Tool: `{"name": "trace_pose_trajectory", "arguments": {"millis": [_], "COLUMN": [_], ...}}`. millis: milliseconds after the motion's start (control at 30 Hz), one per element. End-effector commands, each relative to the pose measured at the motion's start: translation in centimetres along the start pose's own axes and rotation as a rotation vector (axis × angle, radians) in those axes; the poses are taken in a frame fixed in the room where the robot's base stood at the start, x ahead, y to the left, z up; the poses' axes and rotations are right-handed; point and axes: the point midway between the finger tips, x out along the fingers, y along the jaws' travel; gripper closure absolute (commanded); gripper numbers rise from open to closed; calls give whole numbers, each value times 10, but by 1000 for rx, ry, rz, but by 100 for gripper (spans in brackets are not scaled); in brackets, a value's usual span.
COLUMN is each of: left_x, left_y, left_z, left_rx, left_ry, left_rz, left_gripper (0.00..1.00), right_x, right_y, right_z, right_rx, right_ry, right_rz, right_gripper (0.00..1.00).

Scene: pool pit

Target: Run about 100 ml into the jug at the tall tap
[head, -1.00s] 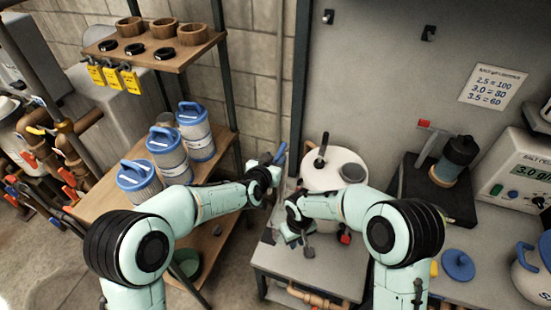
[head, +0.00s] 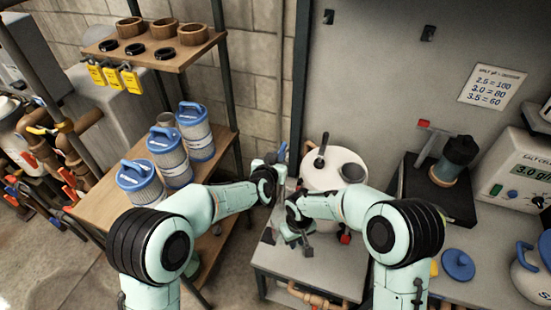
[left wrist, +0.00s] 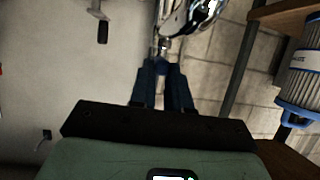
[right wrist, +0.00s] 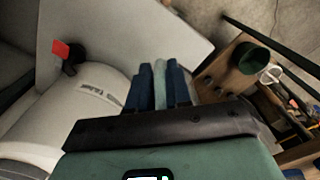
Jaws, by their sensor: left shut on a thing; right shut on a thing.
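In the left wrist view, the chrome body of the tall tap (left wrist: 185,16) shows at the top edge. My left gripper (left wrist: 162,68) is shut on the tap's small chrome lever (left wrist: 163,44) there. In the head view my left gripper (head: 281,153) is at the left of the white tank, and the tap is hard to make out. My right gripper (head: 301,238) is lower, above the grey bench. In the right wrist view, my right gripper (right wrist: 160,75) is shut on a pale green strip, which looks like the jug's handle (right wrist: 160,84). The jug's body and water level cannot be made out.
The white tank (head: 333,174) stands close behind my right gripper. The grey bench (head: 290,262) is below it. Blue-lidded filter cartridges (head: 168,160) stand on the wooden shelf at left. A salt meter (head: 518,178) is at far right. A card (head: 492,86) hangs on the wall.

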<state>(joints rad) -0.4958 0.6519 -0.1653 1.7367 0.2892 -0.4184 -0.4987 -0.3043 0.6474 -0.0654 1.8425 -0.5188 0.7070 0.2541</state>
Motion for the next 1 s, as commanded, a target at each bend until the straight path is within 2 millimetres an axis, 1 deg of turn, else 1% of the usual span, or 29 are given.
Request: {"name": "trace_pose_trajectory", "arguments": {"millis": [33, 100, 300, 533, 567, 600, 633, 900, 1000], "left_x": [0, 0, -1, -1, -1, -1, -1, -1, -6], "left_y": [6, 7, 6, 6, 6, 6, 6, 6, 6], "left_z": [1, 1, 1, 1, 1, 1, 1, 0, 0], "left_rx": [-4, -14, -26, -27, -27, -27, -27, -27, -27], "left_ry": [-3, -2, -1, -1, -1, -1, -1, 0, 0], "left_rz": [-12, -37, -72, -72, -72, -72, -72, -71, -71], "left_gripper": [100, 100, 100, 100, 77, 64, 57, 57, 57], "right_x": [0, 0, 0, 0, 0, 0, 0, 0, 0], "right_y": [0, 0, 0, 0, 0, 0, 0, 0, 0], "right_z": [0, 0, 0, 0, 0, 0, 0, 0, 0], "right_rx": [0, 0, 0, 0, 0, 0, 0, 0, 0], "right_ry": [1, 1, 1, 1, 0, 0, 0, 1, 1], "right_rz": [0, 0, 0, 0, 0, 0, 0, 0, 0], "right_gripper": [100, 100, 100, 100, 100, 100, 100, 100, 100]}}
